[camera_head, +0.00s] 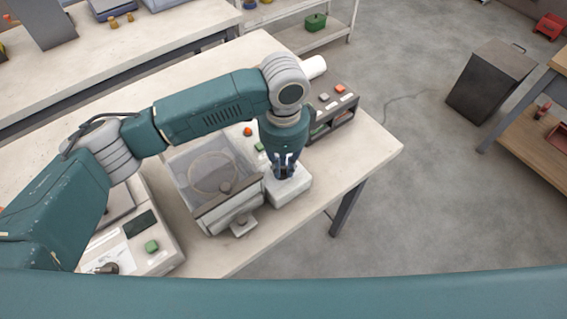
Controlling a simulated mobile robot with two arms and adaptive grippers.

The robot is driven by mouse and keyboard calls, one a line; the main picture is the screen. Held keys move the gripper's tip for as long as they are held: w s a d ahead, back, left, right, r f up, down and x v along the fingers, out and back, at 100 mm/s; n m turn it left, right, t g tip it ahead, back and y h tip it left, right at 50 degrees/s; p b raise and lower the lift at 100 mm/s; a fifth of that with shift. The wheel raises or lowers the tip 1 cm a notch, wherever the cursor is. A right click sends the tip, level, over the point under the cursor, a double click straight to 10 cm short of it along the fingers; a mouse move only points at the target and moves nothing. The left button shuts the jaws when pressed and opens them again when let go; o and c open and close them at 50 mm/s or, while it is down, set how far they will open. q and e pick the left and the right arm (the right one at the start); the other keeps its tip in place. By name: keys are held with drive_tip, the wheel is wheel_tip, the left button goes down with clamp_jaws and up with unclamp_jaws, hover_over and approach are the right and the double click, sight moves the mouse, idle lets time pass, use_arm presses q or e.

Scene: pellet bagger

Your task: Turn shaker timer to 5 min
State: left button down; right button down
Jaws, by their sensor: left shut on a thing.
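My left arm reaches in from the left, and its gripper (285,172) points down over a small white box (293,192) near the front edge of the bench. The box looks like the shaker's timer unit. The fingers are shut on a small part at the top of this box, likely its knob, which is mostly hidden by the gripper. I cannot read any dial marks or setting. Left of it stands a clear-walled shaker box (185,172) with a round ring inside. My right gripper is not in view.
A white device with a dark screen and green button (152,246) stands at the bench's left. The bench's right end (372,152) is clear. A dark bin (490,82) stands on the floor beyond.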

use_arm(q)
drive_tip(key=m+p, duration=0.2)
drive_tip(key=shift+r+m, duration=0.3)
drive_tip(key=shift+m, duration=0.1)
drive_tip(key=m+p, duration=0.1)
drive_tip(key=m, duration=0.1)
drive_tip(key=shift+m+p, duration=0.4)
drive_tip(key=shift+a+f+m+p, duration=0.1)
drive_tip(key=shift+m+p, duration=0.4)
drive_tip(key=shift+m, duration=0.7)
drive_tip(key=shift+m+p, duration=0.4)
drive_tip(key=shift+m, duration=1.1)
drive_tip(key=c, duration=1.7)
unclamp_jaws()
drive_tip(key=shift+o, duration=0.2)
drive_tip(key=shift+s+a+f, duration=0.1)
